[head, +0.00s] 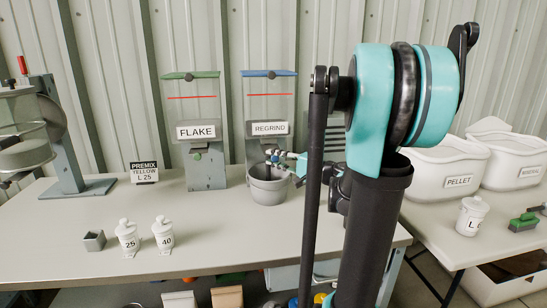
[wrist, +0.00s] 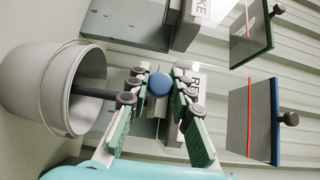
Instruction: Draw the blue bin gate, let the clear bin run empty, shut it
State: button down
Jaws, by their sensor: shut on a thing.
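The clear bin labelled REGRIND (head: 270,105) stands at the back of the table, with a blue lid (head: 268,73) and a red line across its see-through front. No fill shows through the upper part; its lower part is hidden by the label and my gripper. The round blue gate knob (wrist: 160,84) sits low on this bin. My gripper (wrist: 158,88) is shut on the blue knob, one finger on each side; in the head view my gripper (head: 275,157) reaches in from the right. A grey bucket (head: 268,190) stands below the gate, also seen in the wrist view (wrist: 70,115).
A similar FLAKE bin (head: 192,105) with a green lid stands to the left. A PREMIX YELLOW sign (head: 144,172), two white jars (head: 128,238) and a small grey box (head: 94,240) are on the table. White PELLET tub (head: 445,170) is at right.

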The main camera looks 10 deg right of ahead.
jog(key=shift+s+f, duration=0.1)
jog(key=shift+s, duration=0.1)
jog(key=c, duration=1.3)
grip_release()
jog(key=v, duration=1.2)
jog(key=shift+s+d, duration=0.1)
